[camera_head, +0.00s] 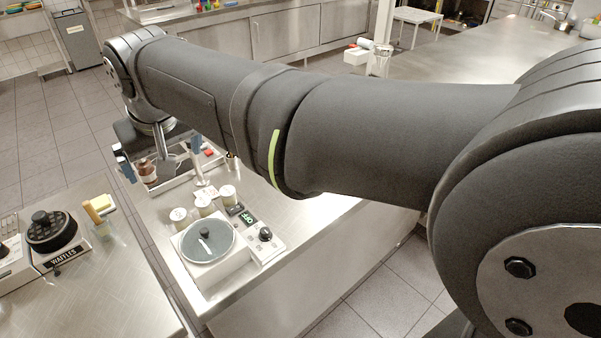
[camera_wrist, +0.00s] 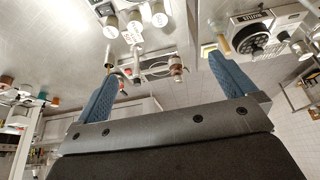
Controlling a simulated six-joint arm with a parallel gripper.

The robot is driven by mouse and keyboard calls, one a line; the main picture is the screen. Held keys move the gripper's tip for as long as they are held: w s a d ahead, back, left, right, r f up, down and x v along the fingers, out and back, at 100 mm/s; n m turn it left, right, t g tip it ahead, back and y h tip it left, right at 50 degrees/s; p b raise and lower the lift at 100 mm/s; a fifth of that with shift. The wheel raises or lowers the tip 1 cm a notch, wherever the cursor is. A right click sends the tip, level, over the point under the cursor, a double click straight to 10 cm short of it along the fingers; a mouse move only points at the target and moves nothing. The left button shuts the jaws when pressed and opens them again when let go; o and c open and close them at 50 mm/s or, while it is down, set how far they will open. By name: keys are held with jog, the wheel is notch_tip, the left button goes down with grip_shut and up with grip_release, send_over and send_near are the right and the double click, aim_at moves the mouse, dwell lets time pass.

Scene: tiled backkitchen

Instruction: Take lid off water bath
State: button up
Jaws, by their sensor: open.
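The water bath (camera_head: 222,275) is a white box on the steel counter, low in the middle-left of the head view. Its round grey lid (camera_head: 191,246) with a small dark knob lies flat on top. A dial and a small lit display reading OFF are on its right side. My gripper (camera_head: 160,157) is open beyond the bath, above the far part of the counter, apart from the lid. In the wrist view my gripper's blue fingers (camera_wrist: 161,62) are spread with nothing held. I cannot make out the lid there.
Several pale lidded jars (camera_head: 228,192) stand just behind the bath. A metal tray (camera_head: 178,183) with a brown bottle (camera_head: 147,171) lies below my gripper. My arm crosses above the counter.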

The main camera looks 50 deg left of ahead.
aim_at(204, 230)
jog(key=c, duration=1.3)
jog(key=shift+o, duration=0.2)
jog(key=shift+w, duration=0.1)
jog(key=f+m+h, duration=0.1)
jog(key=f+h, duration=0.1)
jog(key=f, duration=0.4)
jog(key=w+d+f+m+h, duration=0.1)
jog(key=f+m+h, duration=0.1)
jog(key=f, duration=0.4)
jog(key=d+f+m+h, duration=0.1)
jog(key=f, duration=0.5)
jog(key=shift+w+d+f+g+h, duration=0.1)
jog(key=shift+w+f+g+h, duration=0.05)
jog(key=shift+w+g+h, duration=0.2)
